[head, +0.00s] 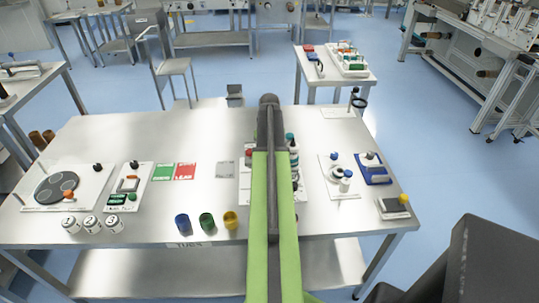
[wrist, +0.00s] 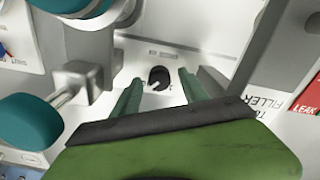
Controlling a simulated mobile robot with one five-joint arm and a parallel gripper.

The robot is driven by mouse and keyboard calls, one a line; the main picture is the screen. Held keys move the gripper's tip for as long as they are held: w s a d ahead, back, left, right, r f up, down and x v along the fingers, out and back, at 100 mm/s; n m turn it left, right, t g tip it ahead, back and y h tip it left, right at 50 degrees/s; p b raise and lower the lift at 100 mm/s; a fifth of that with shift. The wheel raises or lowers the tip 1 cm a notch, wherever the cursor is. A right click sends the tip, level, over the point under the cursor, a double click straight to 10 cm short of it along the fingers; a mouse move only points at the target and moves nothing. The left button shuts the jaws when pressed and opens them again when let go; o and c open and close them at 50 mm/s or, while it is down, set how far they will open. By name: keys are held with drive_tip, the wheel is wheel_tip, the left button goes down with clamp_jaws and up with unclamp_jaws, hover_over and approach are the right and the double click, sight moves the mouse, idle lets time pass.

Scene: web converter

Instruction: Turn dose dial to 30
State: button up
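The dose dial (wrist: 159,77) shows in the wrist view as a small black knob with a pale pointer line on a white panel. The pointer slants toward the lower left; the scale marks around it are too small to read. My gripper (wrist: 161,86) is open, with one green finger on each side of the dial in the picture. I cannot tell whether the fingertips touch it. In the head view my own arm covers the middle of the filler station (head: 245,187) and hides the dial and my gripper.
Teal knobs (wrist: 26,135) and a metal block (wrist: 83,82) stand close on the left in the wrist view. A red LEAK card (wrist: 306,98) is at right. In the head view, blue, green and amber cups (head: 207,222) stand near the table's front edge (head: 150,243).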

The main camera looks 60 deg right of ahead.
wheel_tip(320, 180, up, 17)
drive_tip(key=p, duration=1.7)
drive_tip(key=shift+r, duration=0.2)
